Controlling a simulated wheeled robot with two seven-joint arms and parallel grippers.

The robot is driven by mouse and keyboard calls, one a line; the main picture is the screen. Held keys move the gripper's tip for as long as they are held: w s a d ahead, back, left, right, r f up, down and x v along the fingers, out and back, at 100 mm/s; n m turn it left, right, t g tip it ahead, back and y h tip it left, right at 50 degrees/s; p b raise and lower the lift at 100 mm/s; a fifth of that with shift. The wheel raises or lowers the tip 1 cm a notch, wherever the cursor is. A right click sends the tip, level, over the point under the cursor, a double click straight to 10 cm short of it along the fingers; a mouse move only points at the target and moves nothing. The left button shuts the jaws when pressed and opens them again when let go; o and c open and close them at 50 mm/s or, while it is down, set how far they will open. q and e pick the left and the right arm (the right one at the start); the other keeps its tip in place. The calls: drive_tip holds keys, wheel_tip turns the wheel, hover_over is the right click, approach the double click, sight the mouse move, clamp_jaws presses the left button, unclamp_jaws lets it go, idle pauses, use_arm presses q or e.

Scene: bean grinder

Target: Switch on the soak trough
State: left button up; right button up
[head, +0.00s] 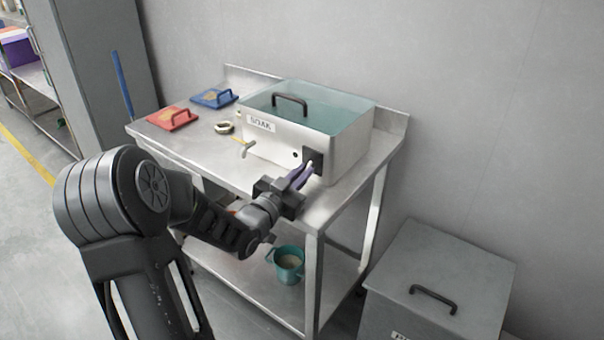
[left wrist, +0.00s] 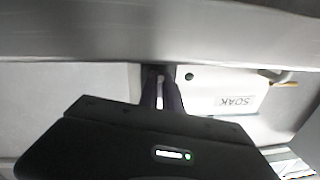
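The soak trough (head: 270,135) is a pale metal box with a teal-tinted top, a black handle and a SOAK label, standing on a steel table. A dark switch panel (head: 313,155) sits at the right end of its front, with a small pale lever-like part (head: 309,166). My left gripper (head: 303,174) has its purple fingers right at this panel. In the left wrist view the fingers (left wrist: 162,92) stand slightly apart with a pale strip between them, before the dark panel (left wrist: 152,74). Whether they grip the lever is unclear. My right gripper is not in view.
The steel table (head: 215,160) also holds a red lid (head: 172,119), a blue lid (head: 213,98) and a small ring (head: 224,128). A tap (head: 243,147) juts from the trough's front. A teal bucket (head: 288,265) stands on the lower shelf. A grey bin (head: 440,280) is at right.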

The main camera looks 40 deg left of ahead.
sight(309, 163)
use_arm(q)
clamp_jaws()
drive_tip(key=shift+r, duration=0.1)
drive_tip(key=shift+r+p, duration=0.2)
drive_tip(key=shift+p, duration=0.45)
wheel_tip(309, 163, up, 3)
drive_tip(key=g+p, duration=0.6)
drive_tip(key=p, duration=0.7)
drive_tip(key=shift+w+f+g+h, duration=0.1)
drive_tip(key=shift+f+g+h, duration=0.05)
drive_tip(key=shift+g+h, duration=0.2)
drive_tip(key=shift+f+m+g+p, duration=0.2)
drive_tip(key=shift+m+g+p, duration=0.1)
drive_tip(key=shift+g+p, duration=0.4)
drive_tip(key=o, duration=0.5)
unclamp_jaws()
